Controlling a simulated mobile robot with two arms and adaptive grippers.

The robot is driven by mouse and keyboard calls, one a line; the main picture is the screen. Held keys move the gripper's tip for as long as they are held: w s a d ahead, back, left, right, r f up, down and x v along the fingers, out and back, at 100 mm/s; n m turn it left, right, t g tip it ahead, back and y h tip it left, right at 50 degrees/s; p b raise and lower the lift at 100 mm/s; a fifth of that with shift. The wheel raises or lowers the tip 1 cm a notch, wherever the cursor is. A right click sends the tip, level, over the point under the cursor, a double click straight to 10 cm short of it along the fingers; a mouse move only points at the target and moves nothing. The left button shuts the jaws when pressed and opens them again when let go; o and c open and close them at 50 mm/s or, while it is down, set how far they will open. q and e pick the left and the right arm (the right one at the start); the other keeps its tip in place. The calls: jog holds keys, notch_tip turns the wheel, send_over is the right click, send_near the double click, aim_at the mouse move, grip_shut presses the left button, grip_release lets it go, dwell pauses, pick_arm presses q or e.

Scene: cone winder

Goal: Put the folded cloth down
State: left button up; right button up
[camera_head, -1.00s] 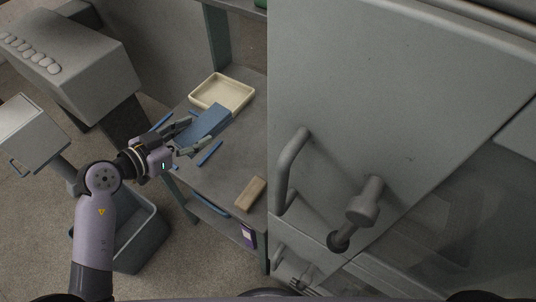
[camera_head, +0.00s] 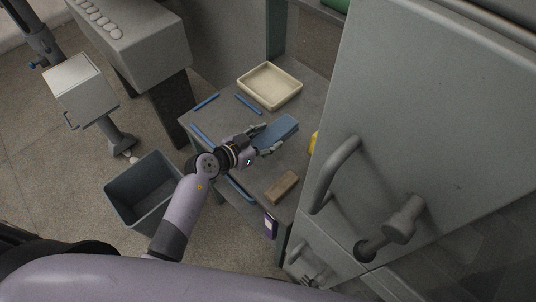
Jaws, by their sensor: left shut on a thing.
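The folded cloth (camera_head: 276,132) is a flat blue-grey slab over the right part of the grey table (camera_head: 222,119). My left gripper (camera_head: 265,138) is shut on its near left end, with the fingers on either side. I cannot tell whether the cloth touches the table or hangs a little above it. Blue strips lie on the table: one at the left edge (camera_head: 206,102), one near the tray (camera_head: 248,105), and one left of my gripper (camera_head: 202,134). My right gripper is not in view.
A cream tray (camera_head: 269,86) stands behind the cloth. A brown block (camera_head: 282,186) lies at the near edge. A yellow thing (camera_head: 313,143) is partly hidden by the large grey cabinet (camera_head: 430,110) at right. A dark bin (camera_head: 146,188) stands on the floor at left.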

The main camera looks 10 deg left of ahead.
aim_at(267, 159)
pick_arm(q)
notch_tip(267, 159, down, 3)
jog(key=shift+f+b, duration=0.15)
jog(key=shift+b, duration=0.2)
jog(key=shift+f+b, duration=1.05)
jog(key=shift+f, duration=1.3)
jog(key=o, duration=1.1)
jog(key=shift+o, duration=0.2)
